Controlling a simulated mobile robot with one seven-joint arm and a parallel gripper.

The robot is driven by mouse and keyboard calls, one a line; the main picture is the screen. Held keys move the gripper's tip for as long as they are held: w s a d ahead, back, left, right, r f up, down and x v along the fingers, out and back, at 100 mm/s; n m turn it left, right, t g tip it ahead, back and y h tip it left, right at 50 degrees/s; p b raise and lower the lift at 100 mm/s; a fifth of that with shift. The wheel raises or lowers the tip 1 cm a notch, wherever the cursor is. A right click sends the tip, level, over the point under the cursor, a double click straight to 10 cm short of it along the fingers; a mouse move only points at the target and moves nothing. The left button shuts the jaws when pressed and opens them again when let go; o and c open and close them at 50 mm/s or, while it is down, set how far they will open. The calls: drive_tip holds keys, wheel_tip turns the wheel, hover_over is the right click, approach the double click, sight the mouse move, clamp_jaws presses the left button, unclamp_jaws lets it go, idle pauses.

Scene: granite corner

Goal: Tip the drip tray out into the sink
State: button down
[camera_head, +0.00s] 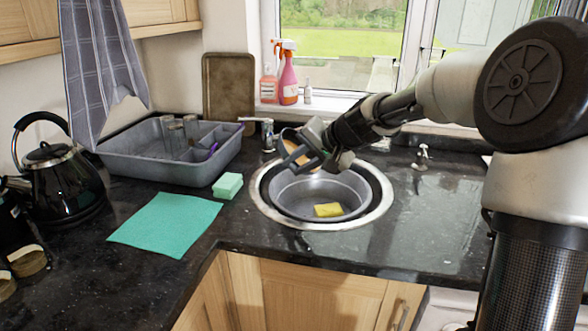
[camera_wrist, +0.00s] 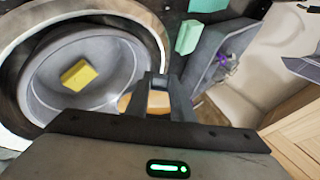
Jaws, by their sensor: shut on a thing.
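My gripper (camera_head: 300,158) is over the back left part of the round sink (camera_head: 268,210). It is shut on the drip tray (camera_head: 290,136), a tan-looking thing with a dark edge that seems tilted and is partly hidden behind the jaws. In the wrist view, a tan patch of the tray (camera_wrist: 124,102) shows beside my gripper (camera_wrist: 160,82); most of it is hidden. The sink, also in the wrist view (camera_wrist: 152,24), has a steel rim and a grey basin (camera_head: 295,190) inside. A yellow sponge (camera_head: 328,210) lies in the basin. I cannot tell whether liquid is in the tray.
The tap (camera_head: 267,132) stands close behind the gripper. A grey tub (camera_head: 165,168) with glasses is at left, near a green sponge block (camera_head: 228,185) and a teal cloth (camera_head: 165,224). A black kettle (camera_head: 60,190) is far left. Spray bottles (camera_head: 288,85) stand on the sill. Counter right of the sink is mostly clear.

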drive_tip(key=shift+s+d+r+m+t+y+b, duration=0.15)
drive_tip(key=shift+d+r+t+y+b, duration=0.3)
drive_tip(key=shift+b, duration=1.6)
drive_tip(key=shift+s+d+m+t+y+b, duration=0.15)
drive_tip(key=shift+y+b, duration=0.5)
drive_tip(key=shift+b, duration=1.35)
idle(0.7)
drive_tip(key=shift+w+f, duration=0.1)
drive_tip(key=shift+a+f+g+p, duration=0.3)
drive_tip(key=shift+a, duration=0.05)
drive_tip(key=shift+r+h, duration=0.4)
drive_tip(key=shift+r, duration=0.1)
drive_tip(key=shift+r+p, duration=0.1)
drive_tip(key=shift+p, duration=0.45)
